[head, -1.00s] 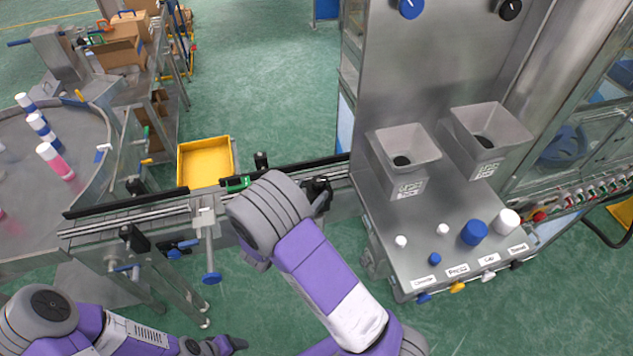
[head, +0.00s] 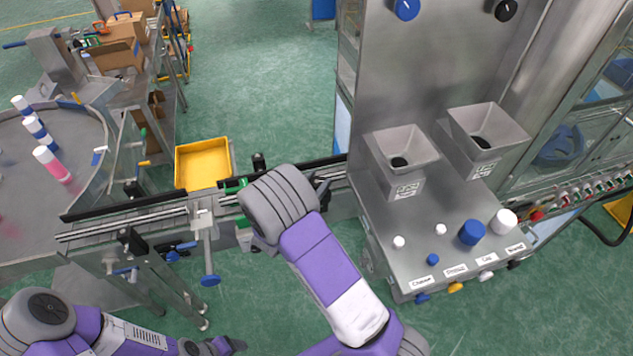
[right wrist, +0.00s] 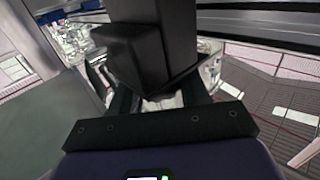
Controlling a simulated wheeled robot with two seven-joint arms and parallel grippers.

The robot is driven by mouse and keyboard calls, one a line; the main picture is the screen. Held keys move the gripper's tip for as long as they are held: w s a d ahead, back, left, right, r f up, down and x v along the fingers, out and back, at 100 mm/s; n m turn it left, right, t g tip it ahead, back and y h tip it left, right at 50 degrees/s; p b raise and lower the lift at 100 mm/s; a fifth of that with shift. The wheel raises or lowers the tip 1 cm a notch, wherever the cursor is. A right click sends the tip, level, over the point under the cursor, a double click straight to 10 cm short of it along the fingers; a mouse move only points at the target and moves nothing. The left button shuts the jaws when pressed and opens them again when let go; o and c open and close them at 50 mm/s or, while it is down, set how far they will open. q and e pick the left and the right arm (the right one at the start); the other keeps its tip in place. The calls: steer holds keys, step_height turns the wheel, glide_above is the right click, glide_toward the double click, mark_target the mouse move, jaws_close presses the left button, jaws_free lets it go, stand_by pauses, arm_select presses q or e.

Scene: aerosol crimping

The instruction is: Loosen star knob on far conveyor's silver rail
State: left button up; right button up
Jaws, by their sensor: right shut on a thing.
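The silver rail (head: 135,222) of the conveyor runs from the round table at left to the machine at right. My right gripper is at this rail; in the head view my wrist hides its jaws. In the right wrist view my right gripper (right wrist: 160,98) is shut on a black stepped block-like part (right wrist: 150,50) between its fingers. I cannot make out a star shape on it. My left gripper (head: 228,346) is low at the left, well away from the rail; its jaw opening is too small to tell.
A yellow bin (head: 203,163) stands behind the conveyor. A black post clamp (head: 258,162) rises on the rail's far side. A blue knob (head: 210,280) hangs on a rod in front. The machine with two hoppers (head: 402,155) stands close at right.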

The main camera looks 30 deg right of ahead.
steer(key=shift+d+r, duration=0.1)
steer(key=shift+r, duration=0.1)
steer(key=shift+c, duration=0.2)
steer(key=shift+n+t, duration=0.4)
steer(key=shift+t, duration=0.2)
steer(key=shift+w+n+t+y+b, duration=0.1)
steer(key=shift+n+t+y+b, duration=0.2)
steer(key=shift+n+t+y, duration=1)
steer(key=shift+r, duration=0.1)
steer(key=o, duration=1)
steer(key=shift+m, duration=0.3)
